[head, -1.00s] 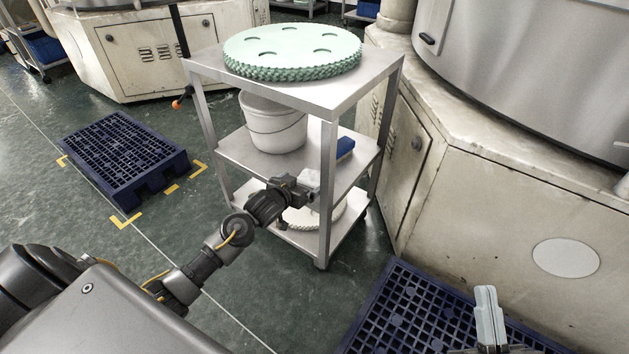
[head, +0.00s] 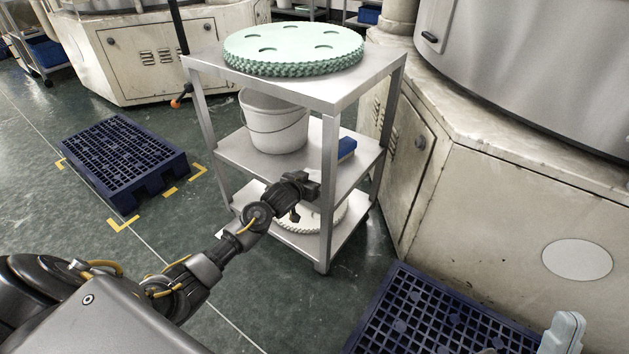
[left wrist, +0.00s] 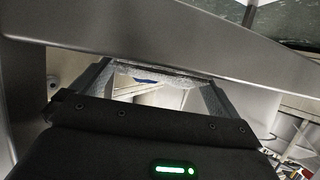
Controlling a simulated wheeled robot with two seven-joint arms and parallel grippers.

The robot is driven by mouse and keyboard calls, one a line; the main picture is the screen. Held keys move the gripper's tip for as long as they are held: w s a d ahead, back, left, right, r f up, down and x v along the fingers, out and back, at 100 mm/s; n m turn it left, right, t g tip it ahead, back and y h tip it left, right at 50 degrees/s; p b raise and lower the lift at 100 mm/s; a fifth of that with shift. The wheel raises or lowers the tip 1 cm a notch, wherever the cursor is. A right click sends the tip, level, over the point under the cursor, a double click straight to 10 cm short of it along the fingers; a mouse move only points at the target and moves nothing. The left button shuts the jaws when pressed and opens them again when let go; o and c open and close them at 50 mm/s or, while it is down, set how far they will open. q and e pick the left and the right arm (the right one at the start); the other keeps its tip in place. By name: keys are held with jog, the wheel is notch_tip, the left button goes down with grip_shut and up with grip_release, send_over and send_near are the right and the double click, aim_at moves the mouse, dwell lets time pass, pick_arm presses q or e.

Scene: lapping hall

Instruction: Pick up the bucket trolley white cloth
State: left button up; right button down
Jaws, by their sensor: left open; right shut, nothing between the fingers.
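The metal trolley (head: 262,164) stands in the middle of the head view. A white bucket (head: 273,122) stands on its middle shelf. I cannot make out a white cloth for certain in the head view; my left gripper and a trolley leg cover part of that shelf. My left gripper (head: 314,181) is at the front edge of the middle shelf, right of the bucket. In the left wrist view its fingers (left wrist: 155,92) are apart, with a pale surface and a bit of blue beyond them.
A blue block-like item (head: 346,148) lies on the middle shelf. A green toothed disc (head: 293,48) covers the top shelf. A trolley leg (head: 328,190) stands close to my left gripper. Blue pallets lie at left (head: 122,158) and lower right (head: 420,310). A large machine (head: 520,190) stands at right.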

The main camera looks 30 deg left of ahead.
pick_arm(q)
jog(key=c, duration=0.7)
jog(key=shift+r, duration=0.15)
